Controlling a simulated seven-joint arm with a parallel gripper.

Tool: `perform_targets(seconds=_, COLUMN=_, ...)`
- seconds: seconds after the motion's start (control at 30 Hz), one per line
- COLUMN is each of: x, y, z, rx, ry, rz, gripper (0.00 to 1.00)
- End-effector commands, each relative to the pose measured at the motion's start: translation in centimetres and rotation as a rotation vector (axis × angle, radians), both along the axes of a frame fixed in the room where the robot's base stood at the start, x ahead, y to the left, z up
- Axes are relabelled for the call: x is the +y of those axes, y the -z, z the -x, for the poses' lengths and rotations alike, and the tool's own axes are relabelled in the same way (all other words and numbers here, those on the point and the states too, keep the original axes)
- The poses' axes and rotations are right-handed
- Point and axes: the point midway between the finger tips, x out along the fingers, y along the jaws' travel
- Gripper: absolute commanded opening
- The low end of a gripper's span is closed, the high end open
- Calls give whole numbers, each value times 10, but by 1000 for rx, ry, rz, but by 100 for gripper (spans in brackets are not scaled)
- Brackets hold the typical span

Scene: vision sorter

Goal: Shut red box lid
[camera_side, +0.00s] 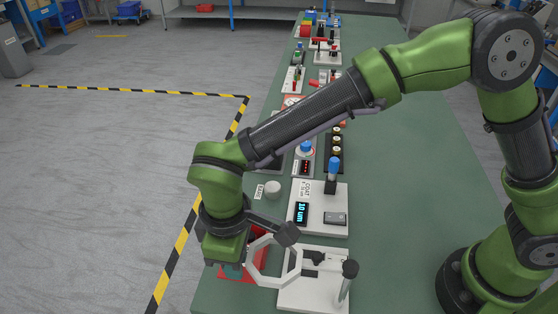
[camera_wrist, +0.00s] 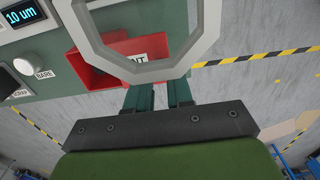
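The red box (camera_wrist: 88,74) shows in the wrist view, with part of its dark inside visible, so it stands at least partly open. A red panel (camera_wrist: 158,46) with a white label, partly read as "NT", adjoins it; I cannot tell for certain whether this is the lid. A grey octagonal ring covers part of both. In the side view the red box (camera_side: 255,272) is mostly hidden behind my gripper (camera_side: 231,271), which is low over it. In the wrist view my gripper (camera_wrist: 160,88) has its two green fingers apart with nothing seen between them. Contact with the box is unclear.
The octagonal ring (camera_side: 272,262) is beside my gripper. A white gauge station (camera_side: 318,222) reading "10 um" and a round white button (camera_side: 273,189) are behind. The green table's right side (camera_side: 400,200) is clear.

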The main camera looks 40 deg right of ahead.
Motion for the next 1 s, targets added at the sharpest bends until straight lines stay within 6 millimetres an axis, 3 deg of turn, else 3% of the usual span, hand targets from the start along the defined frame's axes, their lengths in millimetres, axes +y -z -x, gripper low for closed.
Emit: perform_targets(seconds=1.0, x=-25, y=-1, z=-26, rx=-2, ry=1, rz=-1, gripper=17)
